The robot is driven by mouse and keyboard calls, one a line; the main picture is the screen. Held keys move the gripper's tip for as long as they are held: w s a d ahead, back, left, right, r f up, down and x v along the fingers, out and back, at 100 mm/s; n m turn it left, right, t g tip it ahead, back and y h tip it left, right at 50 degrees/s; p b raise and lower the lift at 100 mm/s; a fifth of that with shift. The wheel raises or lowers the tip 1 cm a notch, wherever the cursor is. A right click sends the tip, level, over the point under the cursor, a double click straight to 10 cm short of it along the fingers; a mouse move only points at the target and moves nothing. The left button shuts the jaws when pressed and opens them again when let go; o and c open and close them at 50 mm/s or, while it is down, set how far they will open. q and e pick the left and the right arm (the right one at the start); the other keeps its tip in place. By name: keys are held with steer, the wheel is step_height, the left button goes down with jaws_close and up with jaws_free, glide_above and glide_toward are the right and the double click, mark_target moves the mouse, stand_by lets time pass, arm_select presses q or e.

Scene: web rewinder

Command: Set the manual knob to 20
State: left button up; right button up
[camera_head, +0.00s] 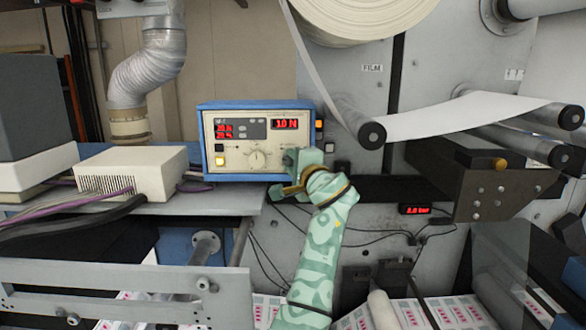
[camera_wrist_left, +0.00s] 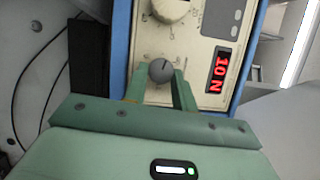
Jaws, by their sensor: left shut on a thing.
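The control box (camera_head: 203,145) is blue-framed with a cream face. A large pale knob (camera_head: 257,158) with a printed scale is on its lower middle; it also shows at the top of the wrist view (camera_wrist_left: 170,9). A smaller round grey knob (camera_wrist_left: 160,71) with a dark pointer line is right of it on the panel, hidden behind my gripper in the head view. My left gripper (camera_head: 290,165) is at the panel's lower right, its green fingers (camera_wrist_left: 161,80) shut on the grey knob's sides. I cannot read which mark the pointer is at. My right gripper is not in view.
A beige vented box (camera_head: 133,171) stands left on the shelf. Rollers with a white web (camera_head: 460,113) are at right. Cables hang below the panel.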

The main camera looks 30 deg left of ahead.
arm_select(q)
steer(key=shift+r+n+g+h, duration=0.2)
steer(key=shift+n+g+h, duration=0.15)
steer(key=shift+n, duration=0.85)
steer(key=o, duration=1)
steer(key=shift+a, duration=0.1)
steer(key=b+v, duration=0.4)
steer(key=v, duration=1.2)
steer(key=shift+s, duration=0.2)
steer(key=shift+r, duration=0.1)
